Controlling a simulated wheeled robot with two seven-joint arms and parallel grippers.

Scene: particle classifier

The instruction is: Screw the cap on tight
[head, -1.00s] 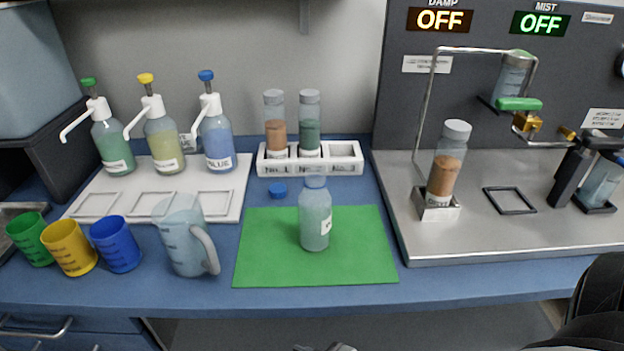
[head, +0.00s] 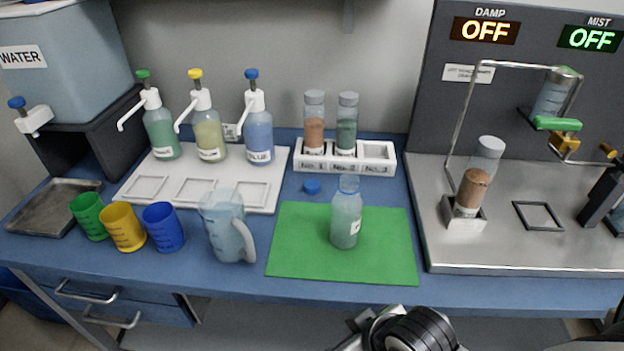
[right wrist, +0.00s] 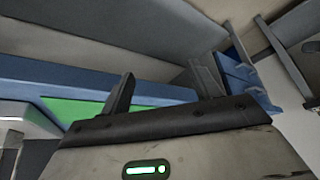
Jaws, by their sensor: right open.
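A clear bottle (head: 346,222) of pale blue-green liquid stands upright on a green mat (head: 300,268). It has a white label, and I see no coloured cap on its neck. In the head view an arm with a black wrist, seemingly my right one, shows at the bottom, in front of the table and below the mat. My left gripper is not identifiable.
A jug (head: 226,228) stands left of the mat, beside blue (head: 163,228), yellow (head: 122,228) and green (head: 90,217) cups. A white tube rack (head: 378,152) and pump bottles stand behind. A metal apparatus platform (head: 540,257) bounds the right. The mat is clear around the bottle.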

